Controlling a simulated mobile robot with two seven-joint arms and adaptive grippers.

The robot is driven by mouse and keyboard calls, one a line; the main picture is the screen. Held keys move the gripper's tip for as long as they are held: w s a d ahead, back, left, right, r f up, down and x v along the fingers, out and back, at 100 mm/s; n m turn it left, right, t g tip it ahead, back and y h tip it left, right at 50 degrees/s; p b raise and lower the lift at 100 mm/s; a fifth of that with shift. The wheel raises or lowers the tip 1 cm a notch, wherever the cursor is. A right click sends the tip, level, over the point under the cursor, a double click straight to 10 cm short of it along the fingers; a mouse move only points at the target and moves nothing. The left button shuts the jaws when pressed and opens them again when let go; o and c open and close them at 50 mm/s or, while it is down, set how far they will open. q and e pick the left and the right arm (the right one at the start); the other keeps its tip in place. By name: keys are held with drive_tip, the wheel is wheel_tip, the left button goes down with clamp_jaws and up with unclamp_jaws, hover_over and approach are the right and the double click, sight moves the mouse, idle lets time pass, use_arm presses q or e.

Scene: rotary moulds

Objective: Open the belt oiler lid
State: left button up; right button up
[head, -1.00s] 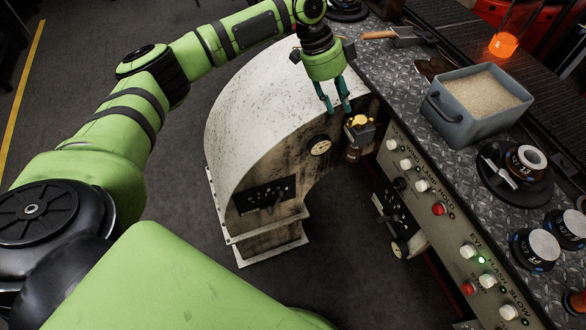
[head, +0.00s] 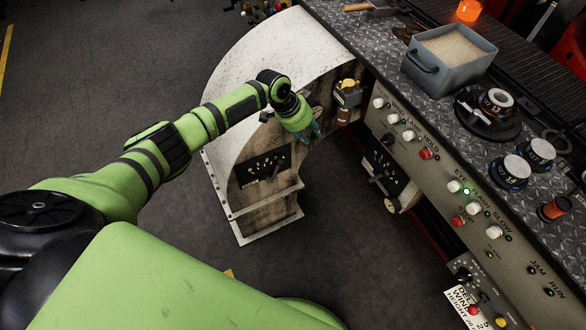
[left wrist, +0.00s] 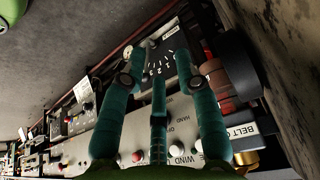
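The belt oiler (head: 347,97) is a small dark box with a brass top (head: 347,84), fixed at the console's left edge beside the curved housing. The brass top appears down on the box. In the left wrist view, its label (left wrist: 240,130) reads "BELT O…", with brass (left wrist: 245,158) below it and a reddish part (left wrist: 216,82) beside it. My left gripper (head: 314,132) is below and left of the oiler, apart from its top in the head view. In the wrist view, its teal fingers (left wrist: 165,65) are spread with nothing held between them. My right gripper is out of view.
The curved pale housing (head: 240,75) stands close behind my left arm. The console panel (head: 440,165) carries several buttons and lamps. A grey bin of sand (head: 425,78) and dark round moulds (head: 490,115) stand on the console top. Open floor lies at the left.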

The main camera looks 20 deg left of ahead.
use_arm(q)
drive_tip(key=s+a+f+n, duration=0.1)
drive_tip(key=s+f, duration=0.1)
drive_tip(key=f, duration=0.3)
drive_tip(key=s+f+n+y, duration=0.1)
drive_tip(key=s+f, duration=0.2)
drive_tip(key=f, duration=0.3)
drive_tip(key=shift+s+a+n, duration=0.35)
drive_tip(key=shift+n, duration=0.05)
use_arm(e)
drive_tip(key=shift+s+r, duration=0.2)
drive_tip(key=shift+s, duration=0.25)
use_arm(q)
drive_tip(key=shift+f, duration=0.1)
